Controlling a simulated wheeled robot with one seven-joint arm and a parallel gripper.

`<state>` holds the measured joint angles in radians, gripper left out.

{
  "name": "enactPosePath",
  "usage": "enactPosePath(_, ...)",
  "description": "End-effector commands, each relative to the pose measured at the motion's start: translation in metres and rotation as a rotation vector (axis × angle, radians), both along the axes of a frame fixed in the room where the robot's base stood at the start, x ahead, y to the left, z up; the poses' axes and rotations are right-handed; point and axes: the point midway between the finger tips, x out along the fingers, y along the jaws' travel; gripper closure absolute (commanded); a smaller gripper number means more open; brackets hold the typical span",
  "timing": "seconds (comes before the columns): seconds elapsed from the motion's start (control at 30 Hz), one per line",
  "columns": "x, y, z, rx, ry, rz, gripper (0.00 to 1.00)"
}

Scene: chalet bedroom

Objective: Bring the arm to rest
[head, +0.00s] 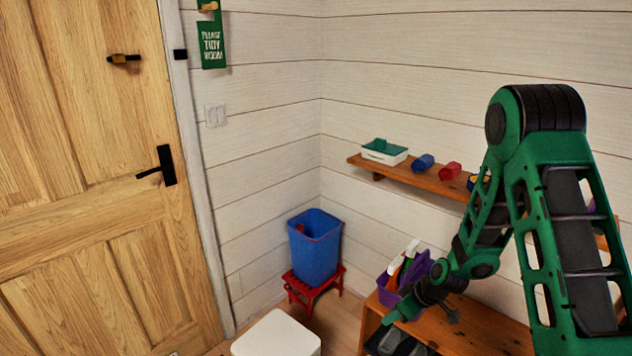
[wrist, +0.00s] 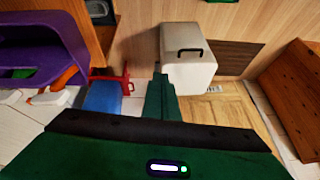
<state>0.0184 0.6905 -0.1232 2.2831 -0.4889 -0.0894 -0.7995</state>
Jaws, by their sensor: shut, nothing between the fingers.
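My green and black arm reaches in from the right in the head view, bent at a high elbow, with its forearm angled down to the left. My gripper (head: 389,320) is at its lower end, beside the front left edge of a wooden bench (head: 480,325) and just below a purple caddy (head: 388,293). In the wrist view my gripper (wrist: 161,80) shows as one narrow green shape with its fingers together. It is shut and empty.
A blue bin (head: 314,255) stands on a red stool (head: 297,287) in the corner. A white box (head: 275,336) stands on the floor in front. A wall shelf (head: 415,178) holds a tray and cups, partly behind my arm. The door (head: 95,230) is at left.

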Motion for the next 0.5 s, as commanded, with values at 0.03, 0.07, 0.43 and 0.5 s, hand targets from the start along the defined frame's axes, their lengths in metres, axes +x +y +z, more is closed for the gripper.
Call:
enactPosePath(0.03,-0.001,-0.008,0.013,-0.011,0.006,-0.017,1.0)
enactPosePath(0.07,-0.003,-0.013,0.018,-0.018,0.014,-0.028,1.0)
enactPosePath(0.43,-0.036,-0.073,0.091,-0.102,0.11,-0.197,1.0)
enactPosePath(0.5,-0.045,-0.083,0.105,-0.116,0.128,-0.234,1.0)
